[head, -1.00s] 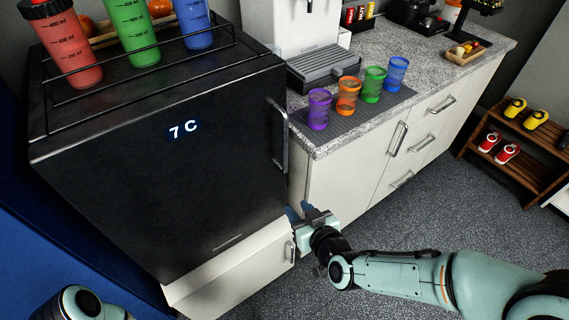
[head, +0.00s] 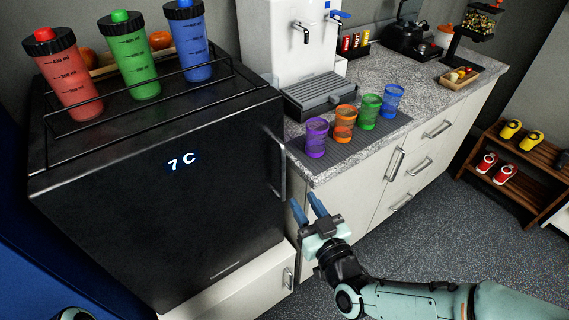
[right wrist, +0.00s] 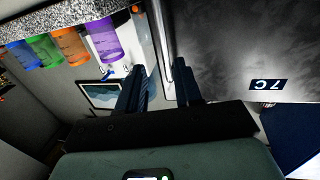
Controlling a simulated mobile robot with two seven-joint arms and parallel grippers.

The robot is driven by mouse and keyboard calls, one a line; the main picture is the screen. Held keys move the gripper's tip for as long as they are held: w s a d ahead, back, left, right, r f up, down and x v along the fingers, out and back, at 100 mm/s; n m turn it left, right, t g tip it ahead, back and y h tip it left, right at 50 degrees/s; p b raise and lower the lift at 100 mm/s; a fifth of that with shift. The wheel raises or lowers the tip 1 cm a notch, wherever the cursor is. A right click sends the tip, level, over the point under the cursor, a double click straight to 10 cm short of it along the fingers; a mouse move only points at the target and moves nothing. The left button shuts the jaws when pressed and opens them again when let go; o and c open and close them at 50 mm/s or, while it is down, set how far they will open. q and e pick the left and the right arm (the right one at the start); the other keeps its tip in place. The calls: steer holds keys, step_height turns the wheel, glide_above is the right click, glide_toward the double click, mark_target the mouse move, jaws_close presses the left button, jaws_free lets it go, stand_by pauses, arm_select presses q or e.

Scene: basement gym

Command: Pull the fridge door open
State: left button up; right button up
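The black fridge (head: 170,205) stands at the left in the head view, with a lit "7 C" on its front. Its door is shut. A vertical metal handle (head: 282,178) runs along the door's right edge. My right gripper (head: 303,197) is open and empty, its two blue fingers pointing up toward the handle's lower end, just right of it. In the right wrist view the fridge front (right wrist: 235,55) appears upside down beyond the open fingers (right wrist: 160,70). Contact with the handle cannot be made out. My left gripper is out of view.
Red (head: 68,80), green (head: 132,65) and blue (head: 190,48) bottles stand in the rack on the fridge. The counter (head: 325,160) at the right holds several coloured cups and a dispenser (head: 290,45). A shoe rack (head: 520,170) stands far right. The floor before the cabinets is clear.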

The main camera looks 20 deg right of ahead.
mark_target(284, 175)
steer(key=w+p, duration=0.2)
steer(key=w, duration=0.1)
steer(key=w+a+p, duration=0.1)
steer(key=w+p, duration=0.1)
steer(key=w, duration=0.2)
steer(key=w+a+p, duration=0.1)
steer(key=w, duration=0.3)
steer(key=shift+w+f+p, duration=0.1)
steer(key=shift+p, duration=0.3)
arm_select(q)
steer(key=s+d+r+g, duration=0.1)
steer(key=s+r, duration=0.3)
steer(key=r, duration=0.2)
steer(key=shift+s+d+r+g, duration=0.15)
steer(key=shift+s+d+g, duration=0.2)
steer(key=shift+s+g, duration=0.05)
arm_select(e)
jaws_close()
